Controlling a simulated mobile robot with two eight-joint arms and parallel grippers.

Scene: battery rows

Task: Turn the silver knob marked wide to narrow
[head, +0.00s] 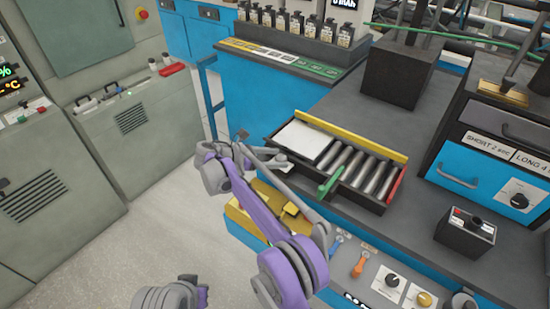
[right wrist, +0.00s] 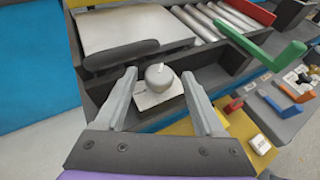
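The silver knob (right wrist: 158,77) shows in the right wrist view as a rounded grey knob with a pale pointer line. It sits on a small white label plate (right wrist: 160,95), whose lettering is too small to read. My right gripper (right wrist: 160,84) is open, with one finger on each side of the knob and a visible gap to both. In the head view my right gripper (head: 262,152) is at the front left corner of the roller tray, and it hides the knob there. My left gripper's fingers do not show in the head view.
The roller tray (head: 400,158) has a pale panel (head: 302,138), rollers and a green handle (head: 331,182) close by. Orange and blue levers (head: 360,265) and other knobs (head: 392,280) line the bench front. Small bottles stand behind. Floor is clear at left.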

